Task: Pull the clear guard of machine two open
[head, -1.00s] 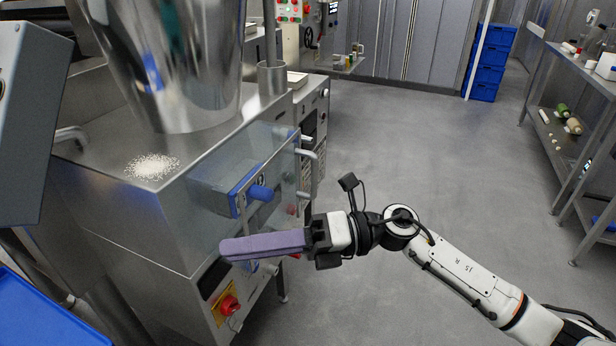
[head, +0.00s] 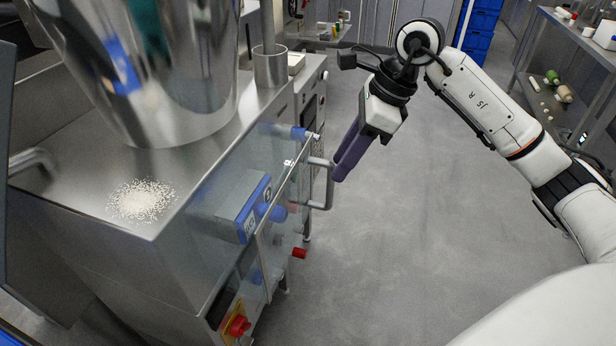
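The clear guard (head: 283,210) is a see-through panel on the side of the steel machine facing the aisle. Blue parts show through it. A grey D-shaped handle (head: 329,188) stands out from its far end. My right gripper (head: 341,174) comes in from the upper right, its purple fingers pointing down and left. Its fingertips are right beside the upper part of the handle; I cannot tell whether they touch it. The fingers look close together, but any gap between them is unclear. My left gripper is out of view.
A steel hopper (head: 165,75) stands on the machine, beside a heap of white grains (head: 141,200). A red knob (head: 238,325) is low on the machine front. Open grey floor (head: 400,240) lies to the right. A shelf rack (head: 560,60) and blue crates (head: 479,45) stand farther back.

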